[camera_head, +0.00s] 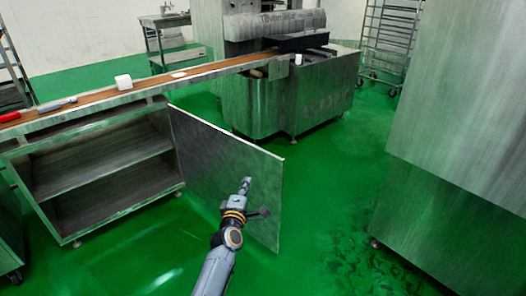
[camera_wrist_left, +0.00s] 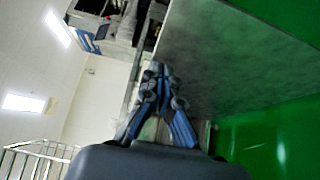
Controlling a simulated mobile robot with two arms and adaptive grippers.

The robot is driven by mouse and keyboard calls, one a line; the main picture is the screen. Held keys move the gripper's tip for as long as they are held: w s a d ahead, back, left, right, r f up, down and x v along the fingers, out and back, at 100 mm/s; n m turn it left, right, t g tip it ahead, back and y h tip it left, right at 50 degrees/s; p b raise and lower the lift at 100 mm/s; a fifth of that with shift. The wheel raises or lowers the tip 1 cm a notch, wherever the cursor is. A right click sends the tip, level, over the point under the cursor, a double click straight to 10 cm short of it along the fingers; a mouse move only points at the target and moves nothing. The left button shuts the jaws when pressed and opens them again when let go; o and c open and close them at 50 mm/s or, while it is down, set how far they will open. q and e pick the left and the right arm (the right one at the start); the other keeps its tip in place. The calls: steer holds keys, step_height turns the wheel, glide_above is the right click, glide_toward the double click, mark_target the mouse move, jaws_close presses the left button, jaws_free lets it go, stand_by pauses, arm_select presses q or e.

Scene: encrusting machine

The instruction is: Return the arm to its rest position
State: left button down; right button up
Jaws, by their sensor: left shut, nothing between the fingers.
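My left gripper (camera_head: 246,183) is raised in front of the open cabinet door (camera_head: 222,160) in the head view, its arm coming up from the bottom. In the left wrist view the gripper (camera_wrist_left: 157,70) is shut and empty, with its fingertips together. The metal door (camera_wrist_left: 230,60) fills the upper right of that view; I cannot tell whether the fingers touch it. My right gripper is in neither view.
The open cabinet (camera_head: 100,170) has bare shelves. A conveyor (camera_head: 110,98) above it carries a white roll (camera_head: 123,82). The encrusting machine (camera_head: 290,95) stands behind. A large steel unit (camera_head: 460,110) blocks the right. Green floor (camera_head: 330,200) lies clear between.

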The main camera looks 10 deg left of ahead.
arm_select(q)
steer(key=s+d+f+m+g+h, duration=0.1)
steer(key=s+f+m+g, duration=0.6)
steer(key=s+f, duration=0.8)
steer(key=s+d+f+m+g+h, duration=0.1)
steer(key=s+f+m+g, duration=0.4)
steer(key=s+f+m, duration=0.7)
steer(key=s+a+f+g+p, duration=0.1)
steer(key=s+p, duration=0.4)
steer(key=s, duration=0.7)
steer(key=s+a+f+m+g+y+p, duration=0.1)
steer(key=s+p, duration=0.5)
steer(key=s, duration=0.7)
steer(key=s+a+f+g+p, duration=0.3)
steer(key=s+a+f+p, duration=0.1)
steer(key=s, duration=0.8)
steer(key=shift+s+a+f+m+y+p, duration=0.15)
steer(key=shift+f+m+y+p, duration=0.15)
steer(key=shift+f+p, duration=0.55)
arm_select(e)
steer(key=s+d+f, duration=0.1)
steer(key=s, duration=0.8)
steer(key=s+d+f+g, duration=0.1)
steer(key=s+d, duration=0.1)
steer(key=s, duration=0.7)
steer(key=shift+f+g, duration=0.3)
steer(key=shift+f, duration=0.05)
arm_select(q)
steer(key=shift+s+r, duration=0.1)
